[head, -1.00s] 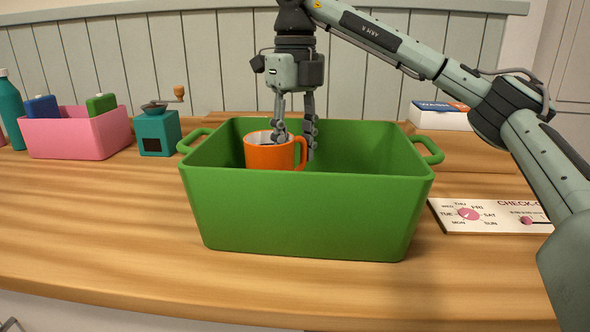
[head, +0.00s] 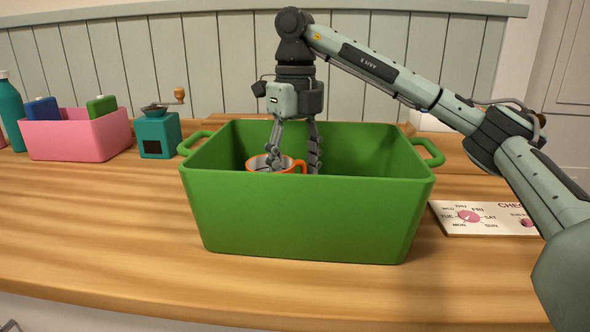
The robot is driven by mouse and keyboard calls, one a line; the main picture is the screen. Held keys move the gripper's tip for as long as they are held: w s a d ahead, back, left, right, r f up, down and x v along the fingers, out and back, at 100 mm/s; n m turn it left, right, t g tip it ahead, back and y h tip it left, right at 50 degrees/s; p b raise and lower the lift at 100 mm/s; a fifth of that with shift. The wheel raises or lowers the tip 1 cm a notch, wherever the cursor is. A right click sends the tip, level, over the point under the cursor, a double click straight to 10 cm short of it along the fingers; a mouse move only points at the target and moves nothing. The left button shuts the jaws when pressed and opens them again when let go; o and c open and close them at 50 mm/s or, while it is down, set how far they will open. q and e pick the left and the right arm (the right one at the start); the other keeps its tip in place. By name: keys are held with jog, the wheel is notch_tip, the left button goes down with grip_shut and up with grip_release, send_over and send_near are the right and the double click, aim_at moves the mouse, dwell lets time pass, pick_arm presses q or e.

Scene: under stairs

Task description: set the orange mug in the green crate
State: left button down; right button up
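The green crate (head: 300,215) stands on the wooden counter in the middle of the head view. The orange mug (head: 257,162) is inside it, left of the middle and towards the front. Only its rim, pale inside and part of its handle show above the crate's front wall; its base is hidden. My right gripper (head: 295,162) points down into the crate. Its fingers are spread, one over the mug's mouth and the other just right of the handle. Whether a finger touches the mug is unclear. My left gripper is not in view.
A pink bin (head: 80,138) holding blue and green items, a teal grinder (head: 158,136) and a teal bottle (head: 10,112) stand at the left. A white dial board (head: 480,228) lies right of the crate. The counter in front is clear.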

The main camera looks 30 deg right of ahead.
jog(key=shift+r, duration=0.15)
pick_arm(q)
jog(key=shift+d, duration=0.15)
pick_arm(e)
notch_tip(320, 180, up, 12)
jog(key=shift+w+d, duration=0.15)
dwell(0.4)
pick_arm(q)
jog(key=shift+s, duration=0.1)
